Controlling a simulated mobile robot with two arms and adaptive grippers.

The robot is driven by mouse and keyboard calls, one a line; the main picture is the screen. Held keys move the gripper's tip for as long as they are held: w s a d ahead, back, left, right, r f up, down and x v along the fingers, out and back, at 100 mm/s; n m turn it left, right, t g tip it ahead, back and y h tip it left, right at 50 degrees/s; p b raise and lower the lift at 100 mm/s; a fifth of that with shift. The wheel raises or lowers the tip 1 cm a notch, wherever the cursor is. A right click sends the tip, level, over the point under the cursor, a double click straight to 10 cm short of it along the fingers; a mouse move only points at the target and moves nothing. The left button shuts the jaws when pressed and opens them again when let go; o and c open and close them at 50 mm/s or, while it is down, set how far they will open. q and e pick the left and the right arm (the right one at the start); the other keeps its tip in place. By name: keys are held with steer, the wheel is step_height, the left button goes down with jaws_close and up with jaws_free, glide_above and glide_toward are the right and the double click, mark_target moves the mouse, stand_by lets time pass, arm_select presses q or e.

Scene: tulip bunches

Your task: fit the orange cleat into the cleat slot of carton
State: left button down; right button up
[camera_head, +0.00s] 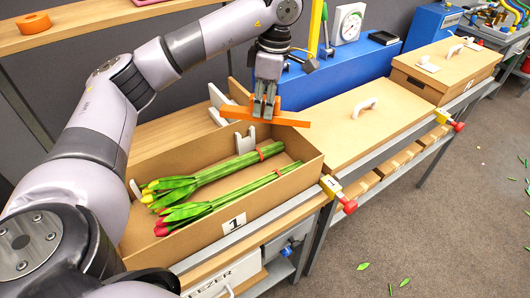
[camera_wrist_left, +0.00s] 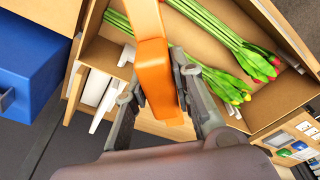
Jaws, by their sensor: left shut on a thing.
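The orange cleat (camera_head: 292,119) is a long flat bar held above the far right part of the open carton (camera_head: 265,209). My left gripper (camera_head: 263,115) is shut on it; in the left wrist view the cleat (camera_wrist_left: 152,62) stands out from between the fingers of my left gripper (camera_wrist_left: 165,95). The carton bears a label "1" and holds two tulip bunches, one yellow (camera_head: 213,174) and one red (camera_head: 222,198). White brackets (camera_head: 245,139) show on the carton's far wall; the cleat slot itself I cannot make out. My right gripper is not in view.
A flat board with a white handle (camera_head: 370,112) lies to the right of the carton. A blue case (camera_head: 335,75) with a white scale (camera_head: 348,23) is behind. A closed box (camera_head: 450,65) stands farther right. Yellow-red clamps (camera_head: 338,192) sit on the bench's front edge.

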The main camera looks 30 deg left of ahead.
arm_select(q)
step_height(320, 180, down, 15)
steer(key=p, duration=0.2)
steer(key=shift+r, duration=0.15)
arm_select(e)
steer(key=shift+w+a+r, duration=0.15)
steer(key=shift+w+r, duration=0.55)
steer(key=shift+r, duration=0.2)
